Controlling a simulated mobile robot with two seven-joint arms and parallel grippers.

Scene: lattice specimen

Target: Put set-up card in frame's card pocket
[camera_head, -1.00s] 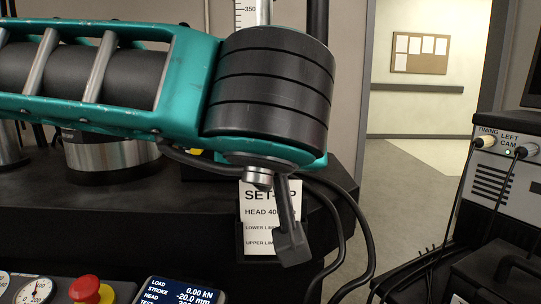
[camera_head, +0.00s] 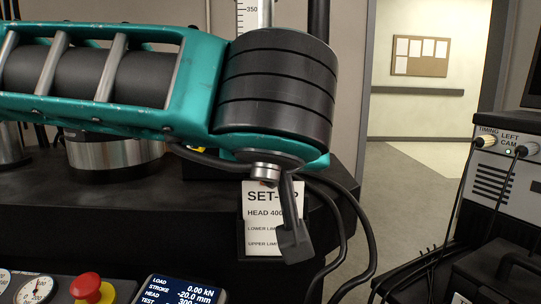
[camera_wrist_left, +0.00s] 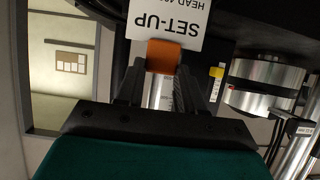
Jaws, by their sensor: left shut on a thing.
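The white set-up card (camera_head: 259,202), printed SET-UP, stands upright at the front of the black frame. Its lower part sits within the dark-edged card pocket (camera_head: 241,240); how deep it is seated I cannot tell. My left gripper (camera_head: 272,184) is at the card's top edge, partly hidden by my teal arm, and one dark finger crosses the card's right side. In the left wrist view the fingers (camera_wrist_left: 162,72) are shut on the orange tab (camera_wrist_left: 162,55) at the card's edge, and the card (camera_wrist_left: 168,20) extends beyond them. My right gripper is not in view.
Black cables (camera_head: 340,225) loop close to the right of the card. A control panel with a red knob (camera_head: 86,287) and a lit display (camera_head: 180,291) lies below left. A grey instrument box (camera_head: 500,180) stands at the right.

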